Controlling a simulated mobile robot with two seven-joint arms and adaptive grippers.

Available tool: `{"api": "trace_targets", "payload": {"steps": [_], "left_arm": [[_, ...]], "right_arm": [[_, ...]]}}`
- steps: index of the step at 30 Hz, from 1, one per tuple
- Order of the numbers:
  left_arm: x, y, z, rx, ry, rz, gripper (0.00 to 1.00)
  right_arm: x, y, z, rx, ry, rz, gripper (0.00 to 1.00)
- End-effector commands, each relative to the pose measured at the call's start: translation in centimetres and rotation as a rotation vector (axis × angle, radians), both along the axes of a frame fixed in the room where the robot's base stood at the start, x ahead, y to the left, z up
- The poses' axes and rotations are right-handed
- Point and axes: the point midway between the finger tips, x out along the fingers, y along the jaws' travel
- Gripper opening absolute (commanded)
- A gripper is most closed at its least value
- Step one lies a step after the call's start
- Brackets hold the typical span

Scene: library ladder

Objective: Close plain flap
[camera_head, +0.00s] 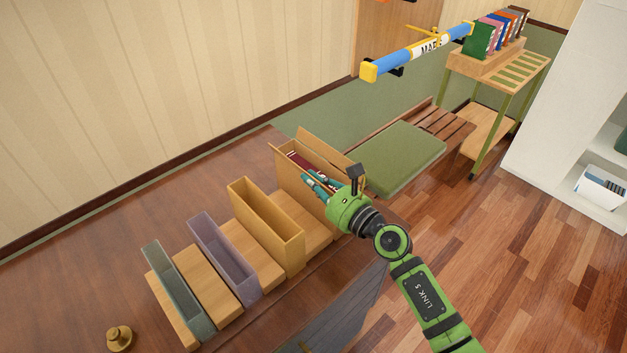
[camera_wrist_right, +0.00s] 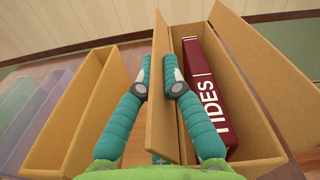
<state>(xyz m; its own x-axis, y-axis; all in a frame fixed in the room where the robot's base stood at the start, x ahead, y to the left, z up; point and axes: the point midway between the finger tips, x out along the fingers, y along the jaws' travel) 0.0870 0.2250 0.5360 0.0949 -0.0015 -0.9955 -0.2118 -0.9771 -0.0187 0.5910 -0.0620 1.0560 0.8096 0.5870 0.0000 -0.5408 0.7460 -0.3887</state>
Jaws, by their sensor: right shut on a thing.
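A tan box (camera_head: 312,147) stands at the far end of the row on the wooden bench. A dark red book marked TIDES (camera_wrist_right: 205,85) stands inside it. A plain tan flap (camera_wrist_right: 160,110) rises along the box's left side in the right wrist view. My right gripper (camera_wrist_right: 157,76) has one teal finger on each side of this flap and is shut on it. The gripper (camera_head: 312,183) hides part of the box in the head view. Another tan panel (camera_wrist_right: 265,72) stands out to the right of the book. My left gripper is not in view.
An ochre open bin (camera_head: 268,224), a purple bin (camera_head: 224,260) and a grey-green bin (camera_head: 178,292) stand left of the box. A green cushion (camera_head: 405,160) lies beyond it. A brass knob (camera_head: 119,338) sits at the lower left.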

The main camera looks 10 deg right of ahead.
Motion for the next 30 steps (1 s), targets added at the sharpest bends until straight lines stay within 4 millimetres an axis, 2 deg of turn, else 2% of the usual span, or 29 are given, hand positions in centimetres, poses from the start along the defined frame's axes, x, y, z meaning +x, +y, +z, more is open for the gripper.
{"api": "trace_targets", "payload": {"steps": [8,30], "left_arm": [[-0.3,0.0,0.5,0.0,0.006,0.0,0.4],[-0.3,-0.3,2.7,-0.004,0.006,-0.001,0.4]], "right_arm": [[0.0,-0.1,0.1,0.05,0.039,0.0,0.0],[0.5,-0.7,0.3,0.442,0.323,0.0,0.0]]}}
